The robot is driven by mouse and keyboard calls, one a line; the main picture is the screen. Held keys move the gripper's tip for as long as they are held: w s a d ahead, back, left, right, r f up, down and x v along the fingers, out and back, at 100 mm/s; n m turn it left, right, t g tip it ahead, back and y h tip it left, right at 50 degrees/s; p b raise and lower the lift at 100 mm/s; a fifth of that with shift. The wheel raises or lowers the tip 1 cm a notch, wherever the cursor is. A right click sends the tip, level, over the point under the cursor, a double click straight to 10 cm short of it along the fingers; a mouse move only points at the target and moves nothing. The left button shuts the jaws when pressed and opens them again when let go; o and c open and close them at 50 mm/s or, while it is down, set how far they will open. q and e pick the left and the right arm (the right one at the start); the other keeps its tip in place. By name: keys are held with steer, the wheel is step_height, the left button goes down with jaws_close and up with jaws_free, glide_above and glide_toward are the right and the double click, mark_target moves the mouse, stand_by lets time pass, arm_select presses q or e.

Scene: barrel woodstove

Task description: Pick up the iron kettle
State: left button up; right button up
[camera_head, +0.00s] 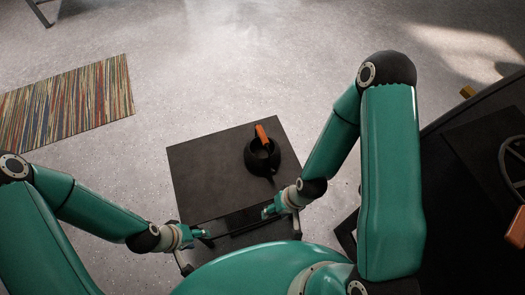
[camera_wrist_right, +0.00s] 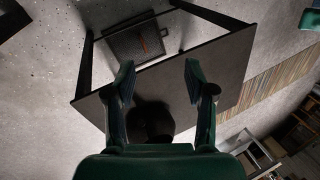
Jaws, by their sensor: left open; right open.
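The iron kettle (camera_head: 258,160) is black and round with an orange grip on its handle (camera_head: 262,134). It stands on the right part of a dark table (camera_head: 205,165) in the head view. My right gripper (camera_head: 267,211) is open, just below the kettle in that picture and apart from it. In the right wrist view, its two fingers (camera_wrist_right: 158,75) are spread, and the dark kettle (camera_wrist_right: 152,118) shows dimly between them, partly hidden by the gripper's body. My left gripper (camera_head: 203,234) is open and empty near the table's near left corner.
A striped rug (camera_head: 68,103) lies on the grey floor at the left. A dark structure with a spoked wheel (camera_head: 513,160) stands at the right. A dark tray-like thing (camera_wrist_right: 135,42) with an orange mark shows beyond the tabletop in the right wrist view. The table's far left part is clear.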

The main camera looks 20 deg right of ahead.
steer(key=w+d+f+t+b, duration=0.1)
steer(key=w+f+b, duration=0.1)
steer(key=w+b, duration=0.6)
steer(key=n+t+h+b, duration=0.1)
steer(key=n+t+b, duration=0.1)
steer(key=b, duration=0.9)
glide_toward(264, 136)
steer(key=f, duration=0.1)
steer(key=s+a+f, duration=0.2)
steer(key=shift+f, duration=0.25)
step_height(264, 136, up, 8)
steer(key=d+b, duration=0.3)
steer(key=b, duration=0.1)
steer(key=shift+t+h, duration=0.3)
steer(key=shift+t, duration=0.1)
steer(key=x, duration=0.3)
steer(key=b+x, duration=0.1)
steer(key=x, duration=0.7)
steer(key=shift+s+a+f+b, duration=0.15)
steer(key=shift+s+f+b, duration=0.05)
steer(key=shift+b, duration=0.1)
steer(key=b+x, duration=0.1)
steer(key=x, duration=0.4)
steer(key=shift+s+f, duration=0.1)
jaws_close()
